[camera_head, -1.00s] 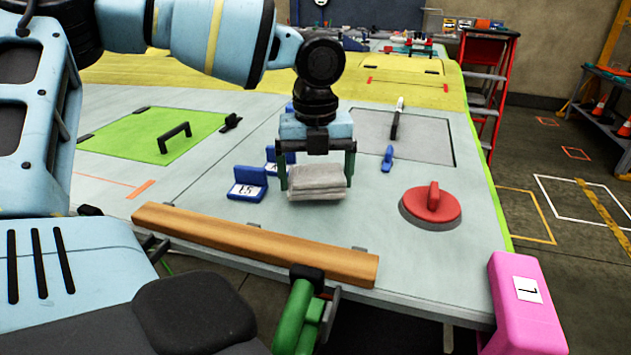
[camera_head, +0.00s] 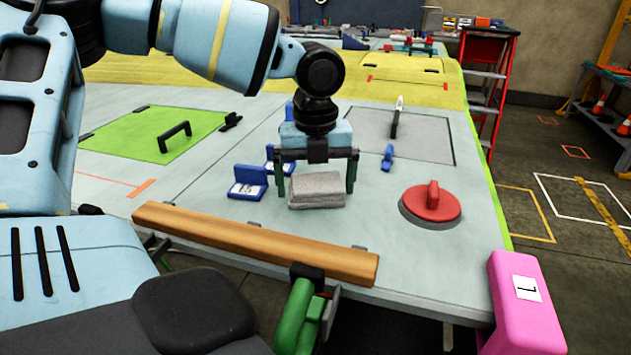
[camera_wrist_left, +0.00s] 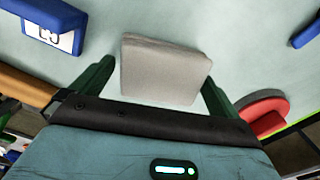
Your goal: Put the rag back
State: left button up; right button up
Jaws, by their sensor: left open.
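The grey folded rag (camera_head: 316,190) lies on the pale wing panel (camera_head: 395,250), between the blue numbered blocks and the red disc. My left gripper (camera_head: 314,188) is just above and around it. Its green fingers are spread wide, one on each side of the rag, with gaps visible. In the left wrist view the rag (camera_wrist_left: 163,72) lies between the two open fingers (camera_wrist_left: 158,88), apart from both. My right gripper is not seen.
Blue blocks with number labels (camera_head: 248,183) stand just left of the rag. A red disc with a handle (camera_head: 430,205) sits to the right. A wooden bar (camera_head: 250,243) runs along the near edge, with a green clamp (camera_head: 298,318) at its end. A small blue piece (camera_head: 387,158) lies beyond the rag.

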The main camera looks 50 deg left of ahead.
aim_at(315, 182)
pick_arm(q)
notch_tip(315, 182, up, 12)
dwell(0.4)
jog(key=shift+f, duration=0.15)
